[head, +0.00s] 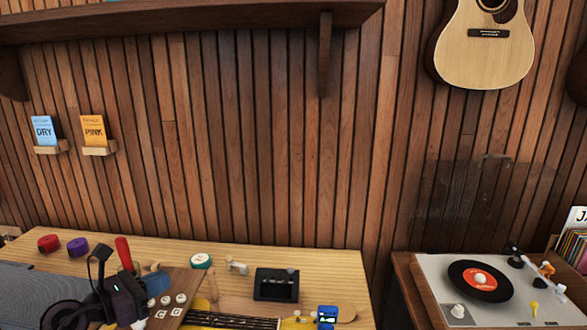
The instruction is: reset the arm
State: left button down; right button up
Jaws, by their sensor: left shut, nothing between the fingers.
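My left gripper (122,295) is dark and low at the left of the head view, above the left part of the wooden workbench (325,264). It is shut, and nothing shows between its fingers. My right gripper is not in view. The task names no object.
On the bench are a red roll (48,243), a purple roll (77,247), a red handle (123,253), a round tin (201,261), a black tray (276,285) and a yellow instrument (297,323). A turntable (430,270) stands right. A shelf (200,22) and guitar (484,55) are above.

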pick_arm(q)
jog(key=s+a+f+n+t+y, duration=0.15)
jog(key=s+a+n+y, duration=0.35)
jog(key=n, duration=0.6)
jog(key=s+f+n+y, duration=0.35)
jog(key=n+y, duration=0.25)
jog(key=n, duration=0.6)
jog(key=s+a+f+n+t+y, duration=0.1)
jog(key=s+a+n+y, duration=0.35)
jog(key=n, duration=0.65)
jog(key=s+d+f+n+g+h, duration=0.2)
jog(key=s+d+f+n+g, duration=0.35)
jog(key=s, duration=0.45)
jog(key=s+d+f+n+g+h, duration=0.2)
jog(key=s+d+f+n+g, duration=0.3)
jog(key=s, duration=0.5)
jog(key=w+a+f+m+t, duration=0.1)
jog(key=w+f+t, duration=0.5)
jog(key=w+f, duration=0.2)
jog(key=shift+f+t, duration=0.4)
jog(key=shift+f, duration=0.95)
jog(key=shift+m, duration=0.25)
